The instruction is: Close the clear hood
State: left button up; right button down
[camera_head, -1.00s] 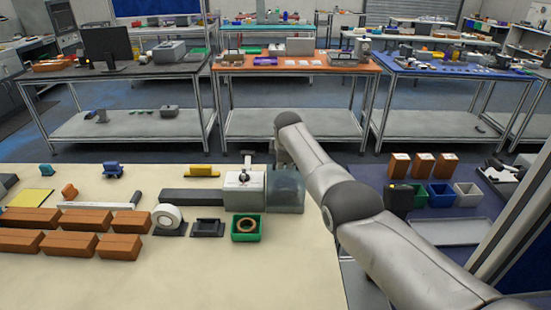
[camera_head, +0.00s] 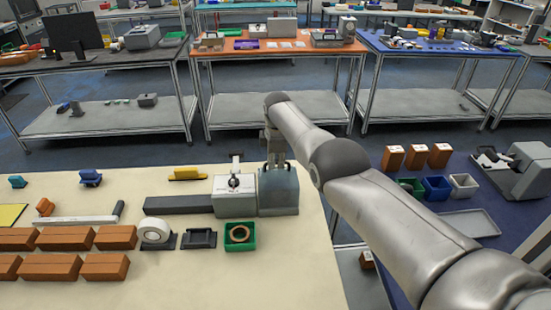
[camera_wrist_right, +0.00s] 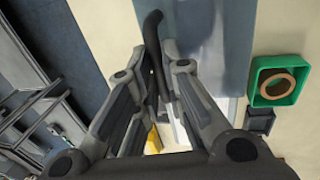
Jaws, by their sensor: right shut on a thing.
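The clear hood (camera_head: 278,193) is a translucent grey-blue box at the right end of a white machine (camera_head: 233,196) near the table's right edge. It also shows as a bluish panel in the right wrist view (camera_wrist_right: 210,40). My right gripper (camera_head: 275,162) points down at the top of the hood. In the right wrist view its fingers (camera_wrist_right: 158,75) are closed around a dark curved bar (camera_wrist_right: 153,40) beside the hood panel. I cannot tell from these views whether the hood is fully down. My left gripper is not in view.
A dark conveyor strip (camera_head: 178,204) extends left from the machine. A green bin with a tape roll (camera_head: 240,236), a white tape roll (camera_head: 154,231) and several brown boxes (camera_head: 66,238) lie in front. The table front at right is bare. A blue table (camera_head: 480,215) stands to the right.

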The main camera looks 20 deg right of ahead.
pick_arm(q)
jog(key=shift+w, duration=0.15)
pick_arm(e)
jog(key=shift+w+d+r, duration=0.2)
jog(key=shift+w+r, duration=0.2)
jog(key=shift+r, duration=0.05)
jog(key=c, duration=1.7)
grip_release()
jog(key=shift+w+f, duration=0.1)
jog(key=shift+o, duration=0.9)
jog(key=shift+w+f, duration=0.15)
jog(key=shift+f, duration=0.05)
jog(key=shift+w+f, duration=0.1)
jog(key=shift+f, duration=0.1)
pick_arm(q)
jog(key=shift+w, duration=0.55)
